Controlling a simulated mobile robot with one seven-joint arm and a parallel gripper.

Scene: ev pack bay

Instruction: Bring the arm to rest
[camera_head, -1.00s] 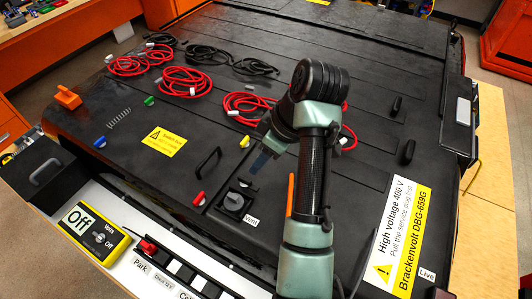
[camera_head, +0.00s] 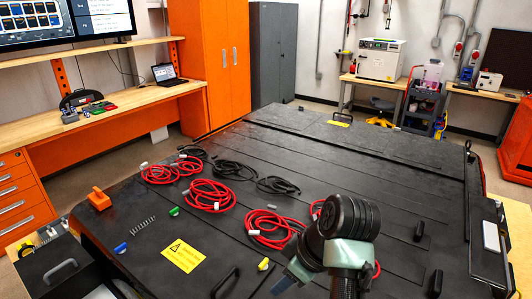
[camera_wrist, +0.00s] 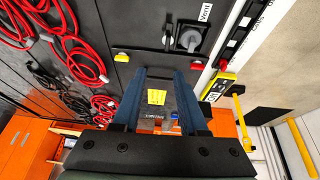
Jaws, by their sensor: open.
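My arm (camera_head: 348,262) reaches up from the bottom of the head view over the black battery pack (camera_head: 300,170). My gripper (camera_head: 284,284) is low in that view, partly cut off by the frame. In the wrist view my gripper (camera_wrist: 160,78) is open, with two blue fingers apart and nothing between them. A yellow warning label (camera_wrist: 156,97) on the pack shows through the gap, and the fingers look clear of the surface. The lower part of the arm is out of the head view.
Red cable coils (camera_head: 210,195) and black coils (camera_head: 236,171) lie on the pack. An orange clip (camera_head: 99,199) sits at its left edge. The vent knob (camera_wrist: 188,38) is near the fingers in the wrist view. A workbench (camera_head: 110,115) stands behind at left.

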